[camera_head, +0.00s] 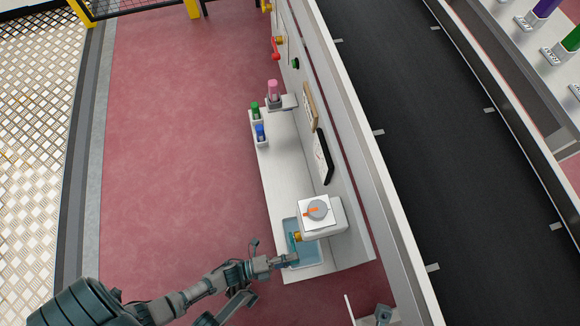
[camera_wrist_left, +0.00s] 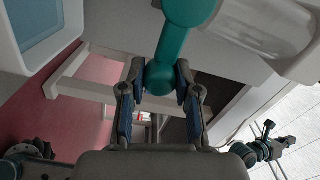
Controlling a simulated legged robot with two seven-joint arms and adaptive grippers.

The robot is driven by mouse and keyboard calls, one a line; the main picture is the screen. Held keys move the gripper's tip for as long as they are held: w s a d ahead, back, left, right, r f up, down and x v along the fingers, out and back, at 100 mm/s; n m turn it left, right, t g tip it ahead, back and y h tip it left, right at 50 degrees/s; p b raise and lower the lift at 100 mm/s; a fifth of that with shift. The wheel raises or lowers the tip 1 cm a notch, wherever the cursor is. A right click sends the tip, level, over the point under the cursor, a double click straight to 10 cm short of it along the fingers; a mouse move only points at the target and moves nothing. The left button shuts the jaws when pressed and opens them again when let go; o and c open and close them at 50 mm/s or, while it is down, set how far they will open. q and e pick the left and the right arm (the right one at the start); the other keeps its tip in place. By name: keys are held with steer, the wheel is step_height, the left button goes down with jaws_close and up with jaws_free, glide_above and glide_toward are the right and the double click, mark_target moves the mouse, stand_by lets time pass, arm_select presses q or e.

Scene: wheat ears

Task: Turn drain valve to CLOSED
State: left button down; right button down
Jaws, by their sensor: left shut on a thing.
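The drain valve has a yellow-brass body (camera_head: 297,237) below a white box, in the head view. Its teal handle (camera_wrist_left: 180,25) runs down from the top middle of the left wrist view and ends in a rounded tip. My left gripper (camera_head: 290,260) is at the handle, over the blue basin. In the left wrist view its two blue-padded fingers (camera_wrist_left: 160,82) are closed around the handle's rounded end. The fingers and arm hide much of the valve in the head view. No CLOSED label is readable. I cannot make out my right gripper's fingers.
A white box with a dial and orange pointer (camera_head: 318,209) stands above the blue basin (camera_head: 308,252). Green, blue (camera_head: 261,132) and pink (camera_head: 272,88) bottles stand farther along the white bench. A red-handled valve (camera_head: 275,50) is on the wall. The red floor is open on the left.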

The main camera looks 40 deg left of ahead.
arm_select(q)
steer(key=shift+s+d+f, duration=0.1)
steer(key=shift+s+f, duration=0.05)
steer(key=shift+f, duration=0.05)
steer(key=c, duration=0.8)
jaws_free()
steer(key=shift+r, duration=0.1)
steer(key=v, duration=1.2)
